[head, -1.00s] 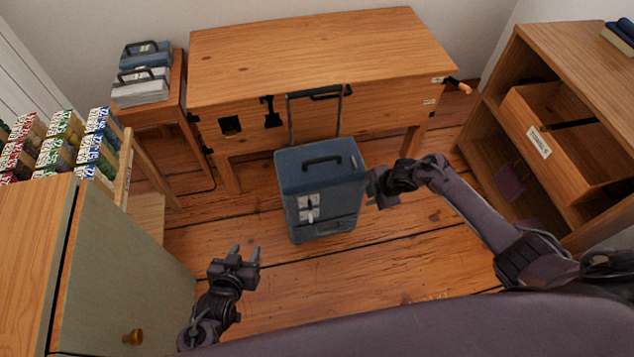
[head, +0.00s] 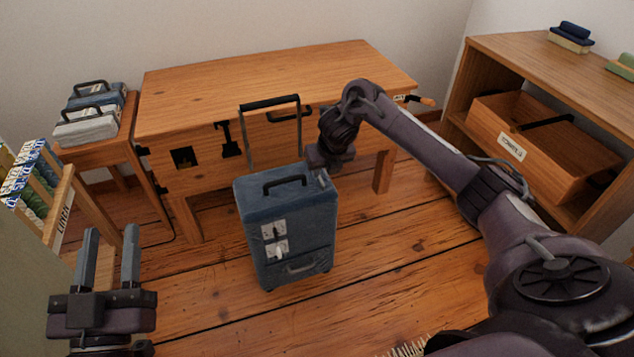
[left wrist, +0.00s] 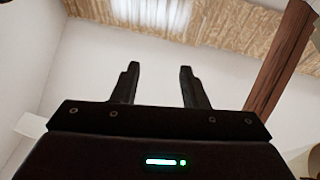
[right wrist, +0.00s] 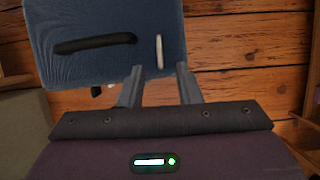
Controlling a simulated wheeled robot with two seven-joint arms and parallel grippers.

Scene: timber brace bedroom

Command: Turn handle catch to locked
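A blue suitcase (head: 262,208) stands upright on the floor, its black pull handle (head: 270,102) raised. Two white plates (head: 273,231) with small levers, one dark and one white, are on its front. In the right wrist view, the blue top shows a black carry handle (right wrist: 95,43) and a narrow white lever (right wrist: 159,50). My right gripper (head: 322,178) is at the suitcase's top right edge. Its fingers (right wrist: 160,75) are apart with nothing gripped, just short of the white lever; contact is unclear. My left gripper (head: 110,240) is open and empty at lower left, fingers upward.
A wooden desk (head: 270,70) stands behind the suitcase. Floor in front of the suitcase is clear. The left wrist view shows walls and ceiling.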

